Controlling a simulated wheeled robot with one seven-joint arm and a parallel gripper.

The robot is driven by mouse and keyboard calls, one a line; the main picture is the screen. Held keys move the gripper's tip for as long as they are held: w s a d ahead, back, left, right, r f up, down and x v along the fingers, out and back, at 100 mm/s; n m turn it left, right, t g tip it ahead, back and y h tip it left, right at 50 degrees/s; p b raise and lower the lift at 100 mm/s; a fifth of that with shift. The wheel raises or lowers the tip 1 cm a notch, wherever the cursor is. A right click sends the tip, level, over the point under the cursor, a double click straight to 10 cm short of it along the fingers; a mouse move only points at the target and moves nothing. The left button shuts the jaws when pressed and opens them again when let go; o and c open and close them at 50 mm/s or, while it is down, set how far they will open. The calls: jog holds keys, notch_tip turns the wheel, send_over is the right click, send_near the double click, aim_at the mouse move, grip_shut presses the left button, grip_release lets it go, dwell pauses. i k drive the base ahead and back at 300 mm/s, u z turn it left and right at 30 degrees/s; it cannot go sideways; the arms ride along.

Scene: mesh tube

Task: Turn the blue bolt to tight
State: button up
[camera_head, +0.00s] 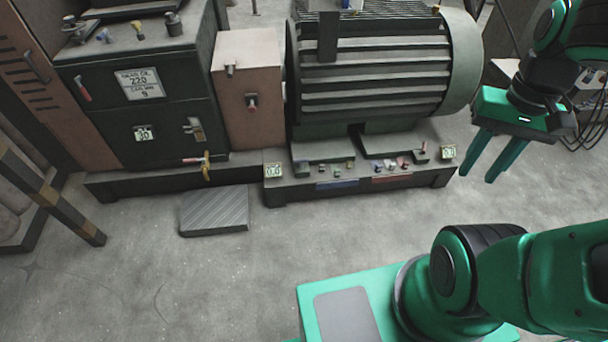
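Several small bolts or knobs (378,166) stand in a row on the dark base (300,192) under the big ribbed motor (375,75). Some at the left of the row, above a blue strip (337,184), look bluish, but they are too small to tell which is the blue bolt or how tight it is. A red strip (392,179) lies under the right part of the row. My gripper (477,176), green with two long fingers, hangs right of the base's right end. Its fingers point down and stand apart, with nothing between them. It appears clear of the base.
A dark cabinet (165,115) and a pinkish box (247,85) stand left of the motor. A ribbed grey plate (214,210) lies on the floor before them. A striped post (55,200) slants at far left. The floor (180,290) in front is mostly clear.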

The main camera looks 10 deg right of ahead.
aim_at(304, 160)
jog(key=u, duration=0.6)
jog(key=i, duration=1.05)
jog(key=z, duration=0.2)
